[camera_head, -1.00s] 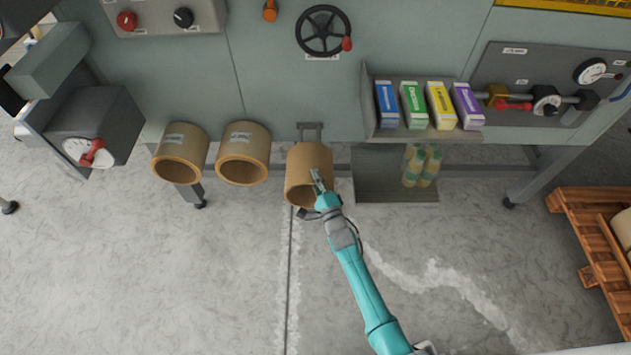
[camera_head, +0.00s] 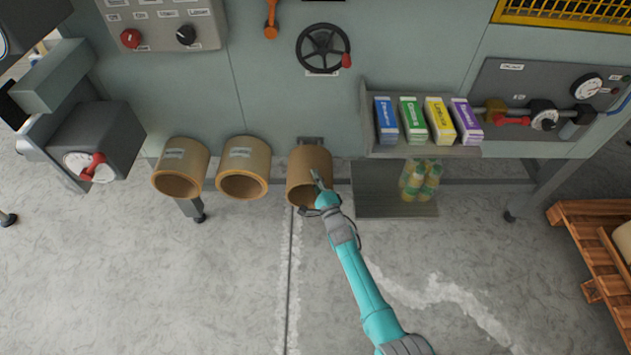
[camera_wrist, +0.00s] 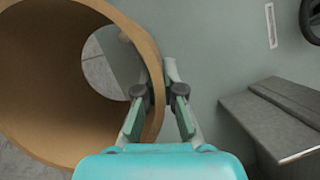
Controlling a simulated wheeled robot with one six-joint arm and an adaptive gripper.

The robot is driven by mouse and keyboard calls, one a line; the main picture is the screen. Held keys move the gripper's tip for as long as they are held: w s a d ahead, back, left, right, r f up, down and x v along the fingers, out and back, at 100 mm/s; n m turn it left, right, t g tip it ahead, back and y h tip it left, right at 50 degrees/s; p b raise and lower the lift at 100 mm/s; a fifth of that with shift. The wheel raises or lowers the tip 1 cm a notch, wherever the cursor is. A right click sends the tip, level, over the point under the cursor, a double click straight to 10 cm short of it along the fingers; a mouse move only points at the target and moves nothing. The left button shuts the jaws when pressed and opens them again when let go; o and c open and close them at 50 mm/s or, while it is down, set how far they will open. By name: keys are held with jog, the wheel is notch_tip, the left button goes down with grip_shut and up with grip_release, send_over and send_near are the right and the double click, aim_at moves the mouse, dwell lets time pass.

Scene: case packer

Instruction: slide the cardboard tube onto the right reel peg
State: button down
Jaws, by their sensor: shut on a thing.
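The brown cardboard tube (camera_head: 303,165) is in front of the machine, right of two similar tubes, its open near end facing me and tilted down. My gripper (camera_head: 318,182) is shut on the right wall of its near end, one finger inside and one outside. The wrist view shows my gripper (camera_wrist: 159,92) pinching the rim of the tube (camera_wrist: 40,95). A dark bracket (camera_head: 310,141) shows just behind the tube's far end. The right peg is mostly hidden by the tube, so I cannot tell whether the tube is around it.
Two labelled tubes (camera_head: 181,160) (camera_head: 244,160) project from the machine front at left. A shelf (camera_head: 425,152) with several coloured boxes stands close on the right, bottles (camera_head: 420,180) below it. A handwheel (camera_head: 323,48) is above. The floor in front is clear.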

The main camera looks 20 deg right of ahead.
aim_at(316, 166)
jog(key=shift+w+d+r, duration=0.1)
jog(key=shift+w+d, duration=0.1)
jog(key=shift+w, duration=0.45)
jog(key=shift+w+d+f, duration=0.1)
jog(key=shift+w+d, duration=0.15)
jog(key=shift+w, duration=0.45)
jog(key=shift+w+d+r, duration=0.1)
jog(key=shift+w+d, duration=0.1)
jog(key=shift+w, duration=0.65)
jog(key=shift+d+f, duration=0.1)
jog(key=shift+f, duration=0.2)
jog(key=c, duration=1.2)
grip_release()
jog(key=shift+s, duration=0.1)
jog(key=shift+s+f, duration=0.1)
jog(key=shift+f, duration=0.1)
jog(key=shift+s+f, duration=0.1)
jog(key=shift+s, duration=0.15)
jog(key=s, duration=0.7)
jog(key=s+f, duration=0.1)
jog(key=s, duration=0.3)
jog(key=shift+d, duration=0.3)
